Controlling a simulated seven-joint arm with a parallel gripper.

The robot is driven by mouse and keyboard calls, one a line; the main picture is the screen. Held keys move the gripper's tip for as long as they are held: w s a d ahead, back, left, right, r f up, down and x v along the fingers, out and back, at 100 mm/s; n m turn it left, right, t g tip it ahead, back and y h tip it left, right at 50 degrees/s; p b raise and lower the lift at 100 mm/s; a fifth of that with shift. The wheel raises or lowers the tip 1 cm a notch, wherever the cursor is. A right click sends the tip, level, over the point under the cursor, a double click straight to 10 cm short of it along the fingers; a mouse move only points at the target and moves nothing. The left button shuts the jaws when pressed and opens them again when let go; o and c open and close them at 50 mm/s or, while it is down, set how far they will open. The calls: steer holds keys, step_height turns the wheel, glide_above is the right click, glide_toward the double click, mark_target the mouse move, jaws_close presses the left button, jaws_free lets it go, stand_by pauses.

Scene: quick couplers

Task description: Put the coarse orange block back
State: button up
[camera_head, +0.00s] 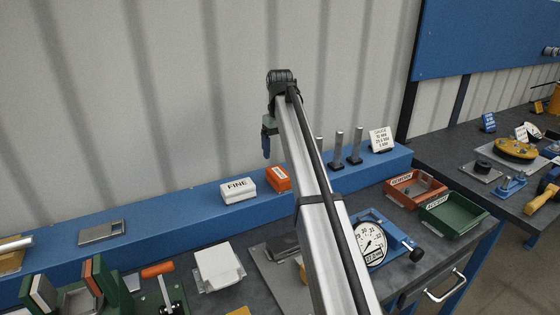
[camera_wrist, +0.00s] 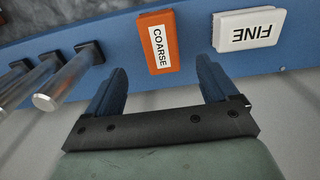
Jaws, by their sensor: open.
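The coarse orange block (camera_wrist: 154,43), with a white label reading COARSE, sits on the blue ledge at the back of the bench. It also shows in the head view (camera_head: 278,179), just left of my arm and right of the white FINE block (camera_head: 238,190). The FINE block is beside it in the wrist view (camera_wrist: 249,32) too, with a gap between them. My gripper (camera_wrist: 158,82) is open and empty, its two blue fingers spread apart. The orange block lies beyond the fingertips, roughly in line with the space between them. In the head view my gripper (camera_head: 267,145) hangs above the ledge.
Metal pegs (camera_head: 338,148) stand on the ledge (camera_head: 160,215) right of the blocks, near a white sign (camera_head: 381,139). A red bin (camera_head: 416,190) and a green bin (camera_head: 452,213) are on the bench at right. A dial gauge (camera_head: 372,244) sits beside my arm.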

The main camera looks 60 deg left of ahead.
steer(key=shift+r, duration=1.7)
